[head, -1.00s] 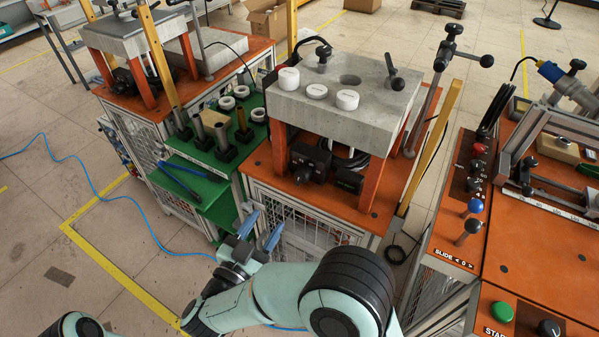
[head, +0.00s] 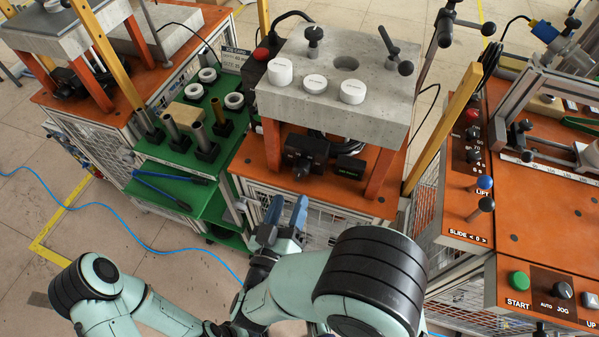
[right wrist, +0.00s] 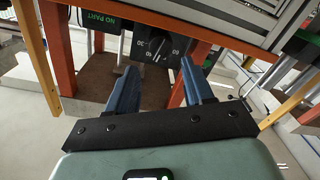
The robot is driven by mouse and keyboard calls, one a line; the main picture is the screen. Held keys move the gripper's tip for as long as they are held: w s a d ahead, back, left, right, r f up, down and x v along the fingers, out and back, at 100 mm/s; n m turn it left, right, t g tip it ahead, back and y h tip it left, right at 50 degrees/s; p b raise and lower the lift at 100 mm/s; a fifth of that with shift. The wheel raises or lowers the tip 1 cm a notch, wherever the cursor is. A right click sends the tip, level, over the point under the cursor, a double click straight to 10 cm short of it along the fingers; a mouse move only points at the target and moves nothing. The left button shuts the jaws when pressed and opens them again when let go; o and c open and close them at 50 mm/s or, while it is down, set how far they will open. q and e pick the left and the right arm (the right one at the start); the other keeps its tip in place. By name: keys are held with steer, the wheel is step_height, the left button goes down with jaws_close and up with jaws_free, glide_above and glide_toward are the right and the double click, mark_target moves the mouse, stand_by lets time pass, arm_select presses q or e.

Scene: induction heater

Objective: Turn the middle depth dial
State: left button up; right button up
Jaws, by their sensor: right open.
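The middle station's black box with a dial (head: 303,152) sits under the grey slab, on the orange top. In the right wrist view the dial (right wrist: 157,48) shows numbers around it and a pale pointer mark. My right gripper (head: 286,211) is in front of the station's front edge, below and apart from the dial. Its blue fingers are spread with nothing between them; in the right wrist view the dial shows just beyond the gap between the fingertips (right wrist: 158,72). My left arm is at the lower left; its gripper is not in view.
A small display box (head: 350,167) is right of the dial, and orange legs (head: 381,172) flank both. The grey slab (head: 385,115) with white discs overhangs. A green shelf (head: 150,153) with black holders stands left. A control panel (head: 545,290) is at right.

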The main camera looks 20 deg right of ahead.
mark_target(298, 178)
steer(key=b+x, duration=0.1)
steer(key=x, duration=0.7)
steer(key=shift+w+d, duration=0.1)
steer(key=shift+w, duration=0.1)
steer(key=c, duration=0.8)
